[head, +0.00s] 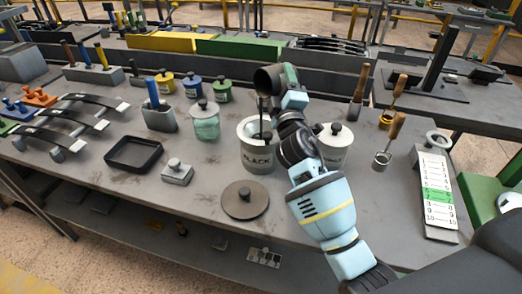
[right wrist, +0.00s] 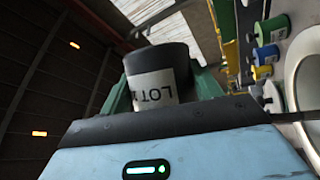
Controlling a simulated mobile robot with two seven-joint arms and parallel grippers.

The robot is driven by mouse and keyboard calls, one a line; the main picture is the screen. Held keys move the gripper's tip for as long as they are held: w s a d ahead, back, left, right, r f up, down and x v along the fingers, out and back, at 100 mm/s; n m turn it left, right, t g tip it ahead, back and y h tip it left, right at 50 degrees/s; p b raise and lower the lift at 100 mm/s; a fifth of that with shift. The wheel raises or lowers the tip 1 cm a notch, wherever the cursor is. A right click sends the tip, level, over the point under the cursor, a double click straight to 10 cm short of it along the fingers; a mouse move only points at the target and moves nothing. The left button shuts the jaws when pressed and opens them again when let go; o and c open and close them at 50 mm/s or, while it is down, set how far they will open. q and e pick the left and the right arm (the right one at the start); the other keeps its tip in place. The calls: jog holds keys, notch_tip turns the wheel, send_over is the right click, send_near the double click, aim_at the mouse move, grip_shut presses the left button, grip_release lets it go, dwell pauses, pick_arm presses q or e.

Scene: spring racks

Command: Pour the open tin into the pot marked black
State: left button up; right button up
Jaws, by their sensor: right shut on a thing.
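The pot marked BLACK (head: 257,158) stands uncovered on the bench, a pale pot with dark lettering. My right gripper (head: 288,75) is shut on a dark tin (head: 268,80) and holds it tipped on its side above the pot, mouth facing left. In the right wrist view the tin (right wrist: 158,75) sits between green fingers, with a white label reading LOT. A thin dark strand runs below the tin into the pot; I cannot tell whether it is poured material or a tool. The pot's inside is mostly hidden. My left gripper is not in view.
A round dark lid (head: 245,199) lies in front of the pot. A second pale, lidded pot (head: 334,146) stands close right, partly behind my arm. A greenish jar (head: 205,121) stands left. A black tray (head: 133,154) and small weight (head: 176,172) are further left.

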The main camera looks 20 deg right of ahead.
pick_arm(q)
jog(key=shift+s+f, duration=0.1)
pick_arm(e)
jog(key=shift+n, duration=0.4)
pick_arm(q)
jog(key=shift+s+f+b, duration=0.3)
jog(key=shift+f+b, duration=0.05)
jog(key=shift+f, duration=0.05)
pick_arm(e)
jog(key=shift+a+r+t+y, duration=0.1)
jog(key=shift+r+t+y, duration=0.1)
jog(key=shift+t+y, duration=0.1)
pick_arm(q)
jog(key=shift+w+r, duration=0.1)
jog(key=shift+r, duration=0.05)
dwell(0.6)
